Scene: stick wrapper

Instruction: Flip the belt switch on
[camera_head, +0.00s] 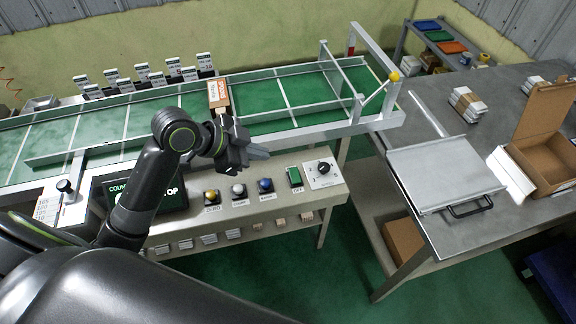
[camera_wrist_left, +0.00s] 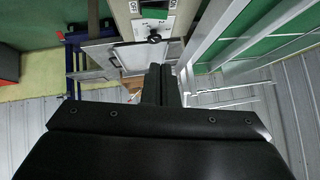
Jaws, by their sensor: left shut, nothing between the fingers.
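The control panel (camera_head: 265,208) has a green rocker switch (camera_head: 295,177) near its right end, with a small label below it. To its right is a black knob (camera_head: 323,168) on a white plate. Which of these is the belt switch I cannot read for certain. In the left wrist view the green switch (camera_wrist_left: 154,11) is at the top edge and the knob (camera_wrist_left: 154,38) is just below it. My left gripper (camera_head: 262,154) is shut and empty, above the panel, up and left of the green switch. It appears apart from the switch. My right gripper is not in view.
Yellow, white and blue buttons (camera_head: 239,189) sit left of the green switch. The green conveyor (camera_head: 260,96) with metal rails runs behind the panel. A small box (camera_head: 219,95) rests on it behind my gripper. A dark screen (camera_head: 172,194) stands left, partly behind my arm.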

